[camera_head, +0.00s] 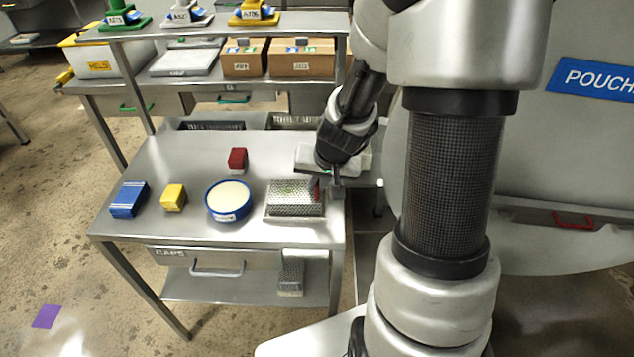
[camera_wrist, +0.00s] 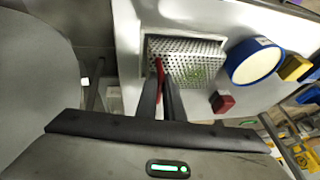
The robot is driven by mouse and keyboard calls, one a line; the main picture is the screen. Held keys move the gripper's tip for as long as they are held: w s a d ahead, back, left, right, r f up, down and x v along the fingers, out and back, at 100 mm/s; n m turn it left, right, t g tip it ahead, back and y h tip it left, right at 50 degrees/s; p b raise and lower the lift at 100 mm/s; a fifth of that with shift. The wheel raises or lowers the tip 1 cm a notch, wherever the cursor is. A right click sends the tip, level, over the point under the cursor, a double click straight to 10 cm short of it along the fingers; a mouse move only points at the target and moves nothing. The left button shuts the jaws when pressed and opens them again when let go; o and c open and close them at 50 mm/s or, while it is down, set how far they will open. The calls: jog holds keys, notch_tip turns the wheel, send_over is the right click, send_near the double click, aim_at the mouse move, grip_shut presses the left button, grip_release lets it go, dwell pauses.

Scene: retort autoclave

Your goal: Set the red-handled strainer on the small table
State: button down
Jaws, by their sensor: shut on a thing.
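The strainer is a perforated metal box (camera_head: 294,197) at the front right of the small steel table (camera_head: 170,228). Green bits show inside it. In the wrist view the strainer (camera_wrist: 195,48) lies just beyond my fingertips, and its red handle (camera_wrist: 159,66) stands between them. My gripper (camera_wrist: 162,80) is shut on the red handle. In the head view my gripper (camera_head: 333,185) is at the strainer's right side, by the table's right edge. I cannot tell whether the strainer touches the tabletop or is slightly above it.
A blue round tub (camera_head: 228,214) with pale contents stands left of the strainer. A red block (camera_head: 237,158), a yellow block (camera_head: 173,198) and a blue block (camera_head: 129,199) are also on the table. A shelf rack (camera_head: 200,85) stands behind; a large POUCH-labelled vessel (camera_head: 560,130) is at right.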

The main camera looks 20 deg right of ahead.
jog(key=shift+f+b, duration=0.35)
jog(key=shift+b, duration=0.1)
dwell(0.3)
jog(key=c, duration=1.8)
grip_release()
